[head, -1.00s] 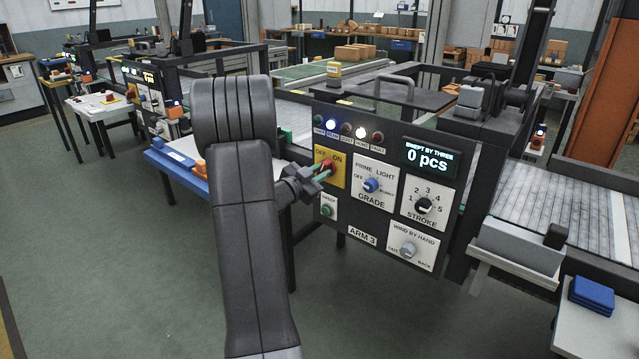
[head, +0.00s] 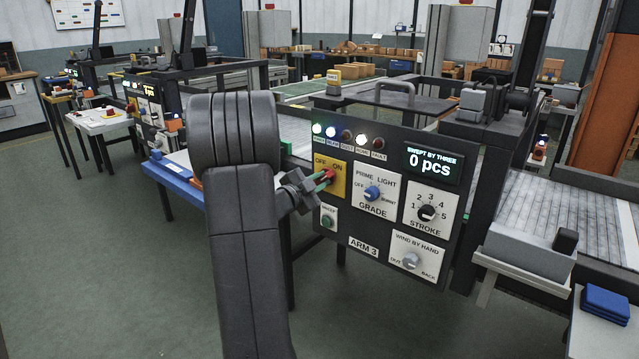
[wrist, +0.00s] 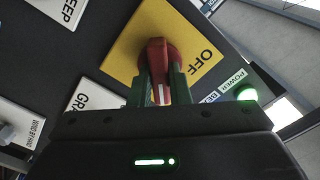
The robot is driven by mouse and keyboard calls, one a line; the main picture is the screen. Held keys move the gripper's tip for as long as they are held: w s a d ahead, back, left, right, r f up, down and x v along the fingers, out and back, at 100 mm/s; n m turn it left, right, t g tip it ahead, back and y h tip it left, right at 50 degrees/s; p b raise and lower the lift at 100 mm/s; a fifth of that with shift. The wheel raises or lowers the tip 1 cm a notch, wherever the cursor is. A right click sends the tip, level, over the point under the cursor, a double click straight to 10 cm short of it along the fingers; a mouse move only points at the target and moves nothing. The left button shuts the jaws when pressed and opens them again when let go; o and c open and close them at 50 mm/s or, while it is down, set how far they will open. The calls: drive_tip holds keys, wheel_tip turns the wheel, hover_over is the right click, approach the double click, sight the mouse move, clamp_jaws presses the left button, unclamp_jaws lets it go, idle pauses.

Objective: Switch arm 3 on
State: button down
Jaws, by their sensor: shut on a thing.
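The ARM 3 panel (head: 385,235) faces me. Its red rotary switch (head: 328,175) sits on a yellow OFF/ON plate (head: 338,188). My gripper (head: 321,181) is shut on this switch. In the wrist view the red switch (wrist: 156,62) stands between the two fingers of my gripper (wrist: 162,88), with its white mark pointing away from the OFF word on the yellow plate (wrist: 122,62). The ON word is hidden there. The power lamp (head: 317,129) glows green, and it also glows in the wrist view (wrist: 247,95).
The panel also carries a blue grade knob (head: 373,193), a black stroke knob (head: 428,213), a grey hand-wind knob (head: 411,260) and a green sweep button (head: 327,221). The display (head: 433,163) reads 0 pcs. A blue stack (head: 606,303) lies at the right. Floor is clear at the left.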

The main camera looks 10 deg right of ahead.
drive_tip(key=c, duration=1.4)
unclamp_jaws()
drive_tip(key=shift+o, duration=0.2)
drive_tip(key=v, duration=1.3)
drive_tip(key=shift+s+a, duration=0.25)
drive_tip(key=shift+a, duration=0.05)
drive_tip(key=x, duration=1.4)
drive_tip(key=shift+a, duration=0.1)
